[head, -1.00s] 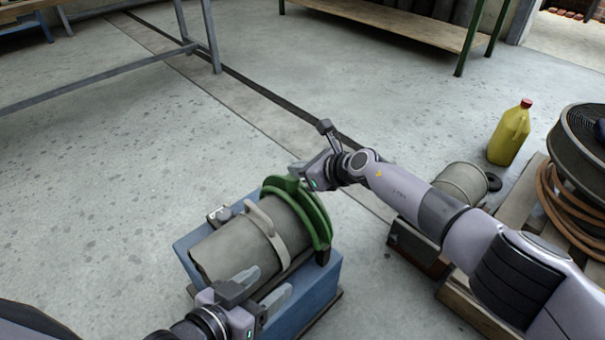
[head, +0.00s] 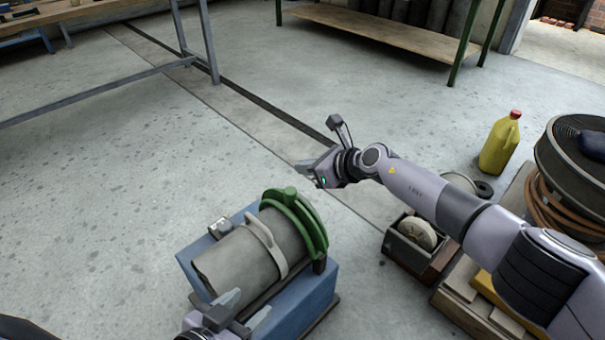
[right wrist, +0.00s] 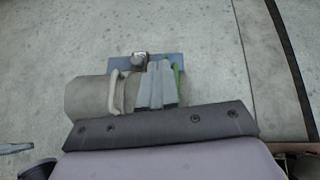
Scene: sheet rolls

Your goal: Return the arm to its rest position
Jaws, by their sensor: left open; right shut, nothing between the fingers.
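My right gripper (head: 305,168) is shut and empty in the head view, held out over the floor behind the green ring (head: 300,215). Its closed fingers also show in the right wrist view (right wrist: 158,85), where they cover part of the roll. My left gripper (head: 242,310) is open at the bottom of the head view, at the near end of the grey roll (head: 228,266). I cannot tell whether it touches the roll. The roll lies on a blue stand (head: 310,295), with a pale band (head: 268,240) around it and the green ring at its far end.
At right are a yellow jug (head: 500,145), a small crate with a pale disc (head: 415,234), and a wooden pallet with a dark drum (head: 572,165). A green-legged bench (head: 385,33) and a grey table frame (head: 110,87) stand further back. The middle floor is clear.

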